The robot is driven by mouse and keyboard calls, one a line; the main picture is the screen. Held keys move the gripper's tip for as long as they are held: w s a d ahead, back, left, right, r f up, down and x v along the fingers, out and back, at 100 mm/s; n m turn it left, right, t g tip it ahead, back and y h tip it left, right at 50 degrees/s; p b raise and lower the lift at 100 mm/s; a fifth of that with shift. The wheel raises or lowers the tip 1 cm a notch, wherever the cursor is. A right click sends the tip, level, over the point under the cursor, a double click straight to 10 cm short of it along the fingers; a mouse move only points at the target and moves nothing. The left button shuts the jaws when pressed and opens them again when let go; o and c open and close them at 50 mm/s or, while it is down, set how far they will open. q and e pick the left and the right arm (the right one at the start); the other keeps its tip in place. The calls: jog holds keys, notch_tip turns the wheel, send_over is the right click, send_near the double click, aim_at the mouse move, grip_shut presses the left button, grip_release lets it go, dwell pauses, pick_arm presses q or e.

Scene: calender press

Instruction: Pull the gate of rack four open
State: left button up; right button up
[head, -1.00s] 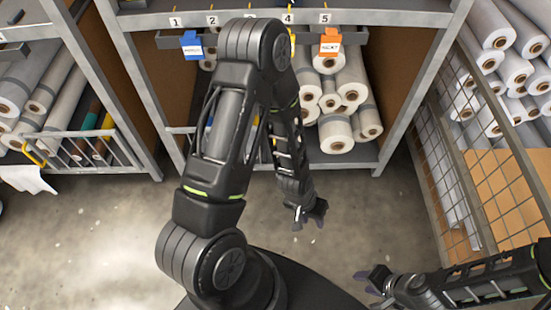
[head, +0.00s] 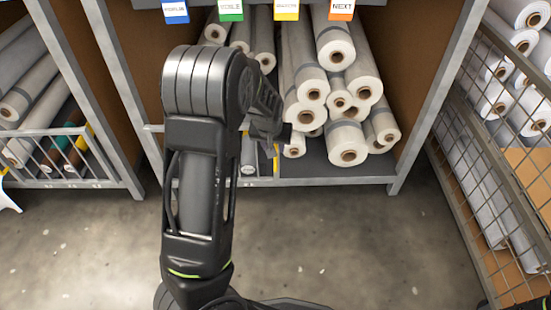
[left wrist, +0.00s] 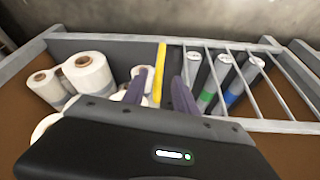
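The barred gate (left wrist: 255,85) stands across one side of the rack front in the left wrist view. Its upright yellow handle (left wrist: 158,72) is at the gate's free end. In the head view my left arm hides most of the gate; a bit of yellow (head: 276,165) shows low beside the arm. My left gripper (left wrist: 158,88) is open, its two purple fingers on either side of the handle's line. I cannot tell whether they touch it. In the head view the left gripper (head: 275,135) is partly hidden at the rack front.
White rolls (head: 340,90) fill the open side of the rack. Coloured tags (head: 286,10) hang above. A neighbouring gated rack (head: 60,160) stands left, and a wire mesh cage (head: 480,170) with rolls stands right. The floor (head: 330,240) before the rack is clear.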

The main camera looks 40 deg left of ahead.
pick_arm(q)
jog(key=shift+f, duration=0.1)
jog(key=b, duration=0.4)
send_over(275, 169)
notch_tip(275, 169, down, 6)
jog(key=shift+f, duration=0.1)
jog(key=shift+w+a+f, duration=0.1)
jog(key=shift+w+f, duration=0.25)
jog(key=shift+f, duration=0.15)
jog(key=shift+c, duration=0.4)
grip_shut()
dwell(0.4)
